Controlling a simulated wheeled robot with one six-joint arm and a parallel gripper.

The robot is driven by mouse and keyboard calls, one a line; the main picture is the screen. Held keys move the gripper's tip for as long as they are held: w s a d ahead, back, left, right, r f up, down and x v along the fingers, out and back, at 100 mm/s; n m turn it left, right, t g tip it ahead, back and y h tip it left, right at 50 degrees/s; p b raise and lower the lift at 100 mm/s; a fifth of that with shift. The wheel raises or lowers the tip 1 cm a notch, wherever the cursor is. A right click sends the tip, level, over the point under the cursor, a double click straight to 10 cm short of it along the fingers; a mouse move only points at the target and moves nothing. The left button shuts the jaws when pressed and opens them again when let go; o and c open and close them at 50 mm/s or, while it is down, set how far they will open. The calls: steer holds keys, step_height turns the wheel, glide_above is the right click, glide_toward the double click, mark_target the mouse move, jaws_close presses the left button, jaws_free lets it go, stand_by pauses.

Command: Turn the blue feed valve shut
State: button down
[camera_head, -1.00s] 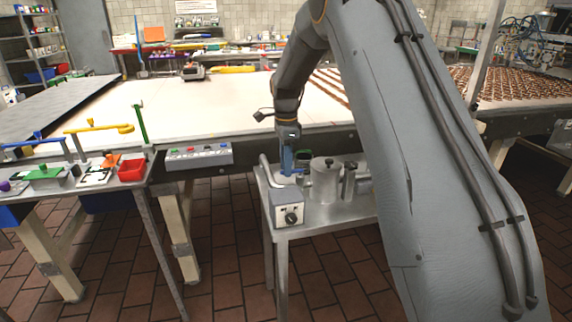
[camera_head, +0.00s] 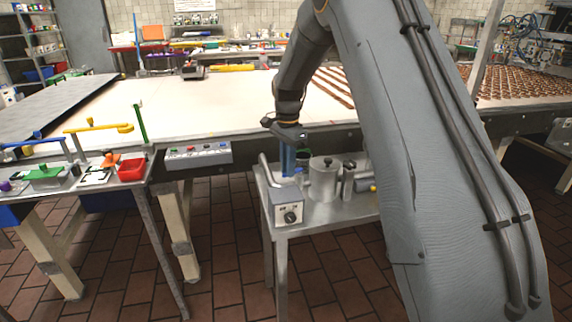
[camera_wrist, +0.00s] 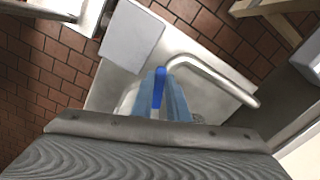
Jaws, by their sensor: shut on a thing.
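My gripper (camera_head: 288,160) points down over the small steel side table (camera_head: 335,217). In the wrist view its two pale blue fingers (camera_wrist: 162,98) are closed around a bright blue handle (camera_wrist: 160,84), which appears to be the feed valve's lever. The handle lies lengthwise between the fingers, and its end shows at their tips. The valve's body under the handle is mostly hidden by the fingers and wrist. A bent steel pipe (camera_wrist: 212,76) runs beside the handle; it also shows left of my gripper in the head view (camera_head: 266,172).
A grey control box with a dial (camera_head: 288,210) stands at the table's front; its top shows in the wrist view (camera_wrist: 132,36). A lidded steel pot (camera_head: 324,183) stands close right of my gripper. The conveyor (camera_head: 200,110) lies behind.

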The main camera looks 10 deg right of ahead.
mark_target(300, 168)
steer(key=s+d+n, duration=0.1)
steer(key=n, duration=0.2)
steer(key=d+n, duration=0.1)
steer(key=n, duration=0.2)
steer(key=s+d+n+p, duration=0.1)
steer(key=n, duration=0.2)
steer(key=shift+s+r+n, duration=0.1)
steer(key=shift+s+n, duration=0.25)
steer(key=shift+n, duration=0.05)
steer(key=shift+s+d+n, duration=0.1)
steer(key=shift+d+n, duration=0.3)
steer(key=shift+n, duration=0.5)
steer(key=shift+d+n, duration=0.35)
steer(key=shift+n, duration=0.55)
steer(key=c, duration=1.7)
jaws_free()
steer(key=shift+r+b, duration=0.85)
steer(key=shift+r, duration=3.05)
